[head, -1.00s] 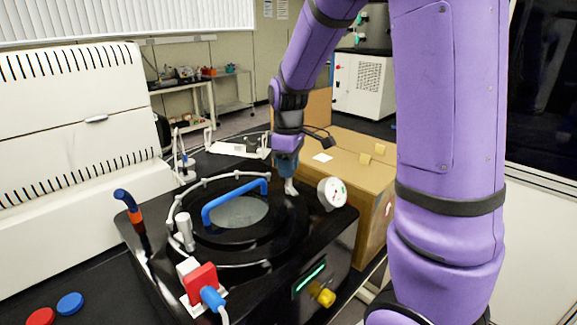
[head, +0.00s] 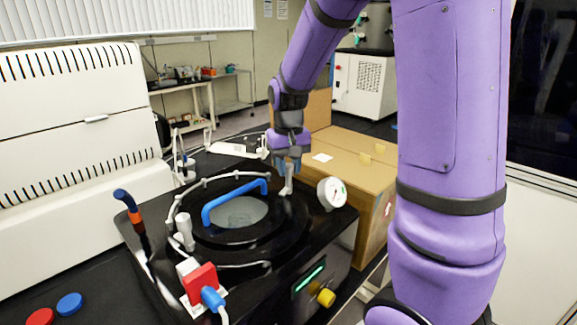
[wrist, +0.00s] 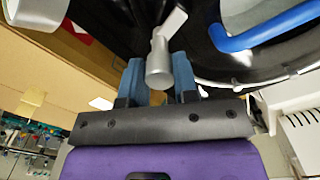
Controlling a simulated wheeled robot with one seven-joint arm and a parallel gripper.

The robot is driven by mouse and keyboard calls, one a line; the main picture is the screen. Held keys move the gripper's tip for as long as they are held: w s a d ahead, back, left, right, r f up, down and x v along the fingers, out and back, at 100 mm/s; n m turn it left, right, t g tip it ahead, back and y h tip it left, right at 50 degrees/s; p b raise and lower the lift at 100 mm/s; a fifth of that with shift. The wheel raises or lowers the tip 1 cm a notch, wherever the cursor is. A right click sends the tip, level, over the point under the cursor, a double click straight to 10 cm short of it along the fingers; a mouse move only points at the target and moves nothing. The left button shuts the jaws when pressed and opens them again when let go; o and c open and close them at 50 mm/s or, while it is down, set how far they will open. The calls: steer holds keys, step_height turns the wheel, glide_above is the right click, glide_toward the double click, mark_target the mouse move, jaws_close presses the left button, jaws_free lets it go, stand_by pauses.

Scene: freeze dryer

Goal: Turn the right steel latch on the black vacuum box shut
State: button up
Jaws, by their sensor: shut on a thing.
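The black vacuum box (head: 275,283) stands on the bench with a round lid and a blue lid handle (head: 236,199). The right steel latch (head: 287,181) is at the lid's far right edge. My gripper (head: 287,166) is over it, fingers pointing down. In the wrist view, the latch's cylindrical steel knob (wrist: 158,66) sits between the two blue fingertips of my gripper (wrist: 158,75), which are shut on it. A steel arm runs from the knob toward the lid. The left steel latch (head: 184,230) stands upright on the lid's left side. The fingers partly hide the right latch in the head view.
A white gauge (head: 331,193) stands close right of the right latch. A cardboard box (head: 350,165) lies behind it. A red and blue plug (head: 201,283) and a yellow knob (head: 326,297) are at the front. A white machine (head: 75,130) is on the left.

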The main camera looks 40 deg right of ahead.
steer(key=m, duration=0.5)
steer(key=shift+m, duration=0.4)
stand_by(0.4)
steer(key=o, duration=0.9)
steer(key=shift+r, duration=0.1)
step_height(320, 180, up, 11)
steer(key=shift+f, duration=0.15)
